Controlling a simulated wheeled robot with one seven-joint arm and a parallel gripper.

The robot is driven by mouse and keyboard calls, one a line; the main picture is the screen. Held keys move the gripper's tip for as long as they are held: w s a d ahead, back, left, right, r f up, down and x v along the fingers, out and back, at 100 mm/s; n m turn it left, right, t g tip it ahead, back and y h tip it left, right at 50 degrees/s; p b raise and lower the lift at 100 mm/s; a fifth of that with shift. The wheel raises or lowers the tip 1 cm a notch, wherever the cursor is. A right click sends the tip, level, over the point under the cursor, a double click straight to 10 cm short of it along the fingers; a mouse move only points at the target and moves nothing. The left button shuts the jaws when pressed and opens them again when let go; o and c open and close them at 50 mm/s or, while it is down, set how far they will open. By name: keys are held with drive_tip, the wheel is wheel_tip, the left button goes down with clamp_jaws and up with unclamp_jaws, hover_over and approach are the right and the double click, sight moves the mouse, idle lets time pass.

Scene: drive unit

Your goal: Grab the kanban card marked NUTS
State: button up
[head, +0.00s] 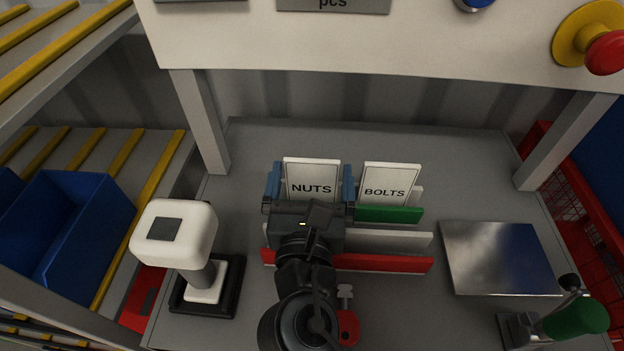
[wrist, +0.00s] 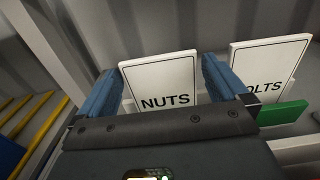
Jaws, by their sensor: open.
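The white kanban card marked NUTS (head: 312,177) stands upright in the rack at the back of the bench. It also shows in the wrist view (wrist: 161,82). My gripper (head: 311,185) is open, with one blue finger on each side of this card. In the wrist view my gripper (wrist: 164,92) shows a gap between each finger and the card near its top. The card's lower part is hidden behind my gripper. The card marked BOLTS (head: 388,183) stands just to the right, close to the right finger.
The rack has green (head: 390,214), white and red (head: 395,264) strips. A metal plate (head: 499,258) and a green-handled lever (head: 575,318) are at right. A white-headed device (head: 175,235) stands at left, beside a blue bin (head: 75,225). A panel with a red button (head: 606,52) overhangs the bench.

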drive_tip(key=w, duration=0.4)
drive_tip(key=shift+w+r+p, duration=0.1)
drive_tip(key=shift+w+p, duration=0.05)
drive_tip(key=shift+p, duration=0.15)
drive_tip(key=c, duration=0.7)
drive_tip(key=shift+o, duration=0.2)
drive_tip(key=shift+r, duration=0.15)
